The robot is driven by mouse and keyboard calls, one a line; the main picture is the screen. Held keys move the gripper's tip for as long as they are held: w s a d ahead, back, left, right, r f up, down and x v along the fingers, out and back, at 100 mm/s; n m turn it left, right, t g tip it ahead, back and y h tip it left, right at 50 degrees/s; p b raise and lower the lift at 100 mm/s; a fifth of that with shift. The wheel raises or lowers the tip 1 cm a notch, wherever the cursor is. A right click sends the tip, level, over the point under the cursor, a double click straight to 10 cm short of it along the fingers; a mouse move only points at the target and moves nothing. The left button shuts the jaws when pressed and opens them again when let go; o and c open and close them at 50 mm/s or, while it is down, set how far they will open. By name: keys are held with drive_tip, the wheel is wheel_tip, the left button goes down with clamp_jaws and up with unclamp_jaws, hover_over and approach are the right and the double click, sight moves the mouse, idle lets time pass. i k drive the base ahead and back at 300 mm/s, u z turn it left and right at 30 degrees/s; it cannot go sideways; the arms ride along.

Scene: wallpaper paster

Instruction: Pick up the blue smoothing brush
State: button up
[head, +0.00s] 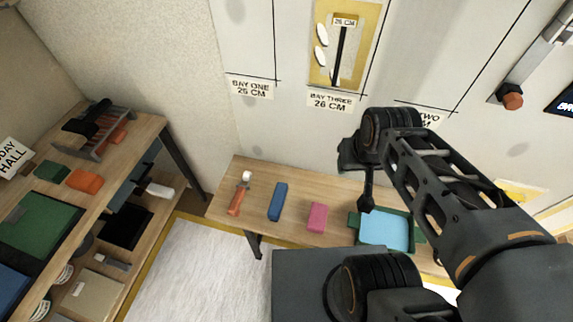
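A blue, narrow block-like object (278,202), which looks like the blue smoothing brush, lies on the wooden bench (262,180) against the wall. It lies between an orange-handled tool and a pink block, with bare wood around it. My arm reaches in from the lower right, and my gripper (367,195) points down to the right of the blue brush, near a blue tray. The gripper is apart from the brush. Its fingers are too small and dark to tell open from shut.
On the bench are the orange-handled tool with a white top (240,193), the pink block (317,217) and the blue tray with green edges (385,229). A laden shelf unit (148,135) stands left. A white floor sheet (195,265) lies between.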

sight(275, 210)
drive_tip(key=z, duration=2)
drive_tip(key=k, duration=1.25)
drive_tip(key=u, duration=1.95)
drive_tip(key=i, duration=0.5)
drive_tip(key=z, duration=0.1)
